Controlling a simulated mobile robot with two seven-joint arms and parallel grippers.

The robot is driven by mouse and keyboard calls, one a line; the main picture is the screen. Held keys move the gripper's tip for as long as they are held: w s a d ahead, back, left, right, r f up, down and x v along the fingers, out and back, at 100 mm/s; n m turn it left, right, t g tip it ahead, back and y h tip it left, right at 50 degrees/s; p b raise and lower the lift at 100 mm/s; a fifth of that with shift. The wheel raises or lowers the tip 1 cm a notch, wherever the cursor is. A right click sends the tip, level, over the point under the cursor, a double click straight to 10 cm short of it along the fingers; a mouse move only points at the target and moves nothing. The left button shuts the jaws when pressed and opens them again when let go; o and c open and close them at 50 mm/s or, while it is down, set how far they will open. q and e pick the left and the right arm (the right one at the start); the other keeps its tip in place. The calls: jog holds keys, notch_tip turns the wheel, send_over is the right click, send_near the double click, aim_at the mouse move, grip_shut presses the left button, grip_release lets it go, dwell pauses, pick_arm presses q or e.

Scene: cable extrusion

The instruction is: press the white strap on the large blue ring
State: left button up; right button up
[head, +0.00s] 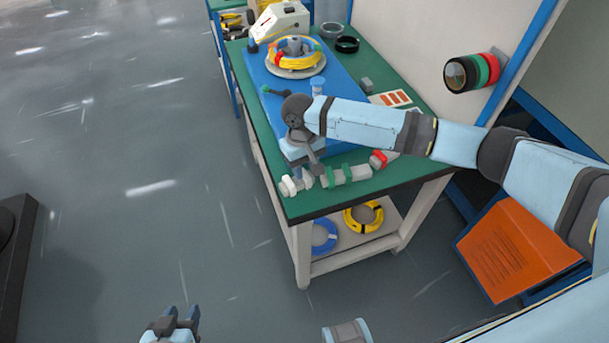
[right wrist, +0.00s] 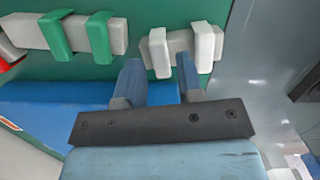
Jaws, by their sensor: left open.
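Two white straps (right wrist: 160,52) sit around a short grey bar (right wrist: 180,43) at the table's front corner; the white straps (head: 289,186) also show in the head view. My right gripper (right wrist: 160,66) is open and empty, its fingertips just short of the bar and near the straps. In the head view my right gripper (head: 316,168) hangs above the table's front edge. A blue ring (head: 323,236) lies on the lower shelf, partly hidden by the table. My left gripper (head: 180,314) is open and empty over the floor at the bottom.
Green straps (head: 330,177) on a grey bar and a red strap (head: 378,160) lie beside the white ones. A yellow coil (head: 291,53) with coloured bands sits on a round stand on the blue board (head: 350,88). A yellow ring (head: 363,217) lies on the shelf. Open floor is left.

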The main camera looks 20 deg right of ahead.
jog(key=shift+f, duration=0.85)
jog(key=shift+r, duration=0.1)
jog(key=shift+p, duration=0.4)
jog(key=shift+r+p, duration=0.1)
jog(key=shift+p, duration=0.35)
jog(key=c, duration=0.5)
jog(key=shift+c, duration=0.3)
